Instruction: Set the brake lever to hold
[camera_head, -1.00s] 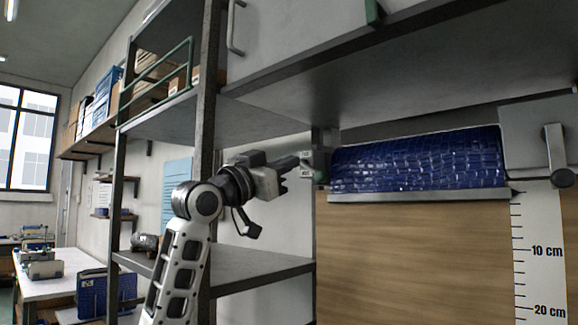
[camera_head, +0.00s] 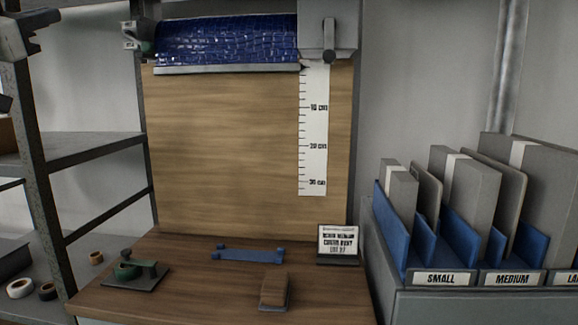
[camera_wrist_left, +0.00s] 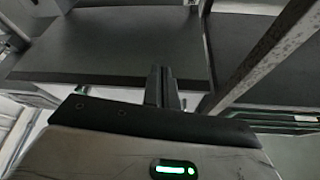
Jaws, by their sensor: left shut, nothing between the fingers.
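The brake (camera_head: 137,37) is a small fitting with a green part at the left end of the blue roll (camera_head: 226,42), high on the wooden board. Small pale labels sit at its left side; I cannot read them or tell the lever's setting. My left gripper (camera_head: 34,20) is at the upper left edge of the head view, well left of the brake and touching nothing there. Its fingers also show close together and empty in the left wrist view (camera_wrist_left: 162,86). My right gripper is in neither view.
A grey bracket with a crank (camera_head: 330,40) is at the roll's right end, above a centimetre scale (camera_head: 313,130). A dark shelf frame (camera_head: 28,130) stands at left. The bench (camera_head: 215,290) holds a green-handled tool (camera_head: 135,271), a blue bar (camera_head: 250,255) and a brown block (camera_head: 274,291).

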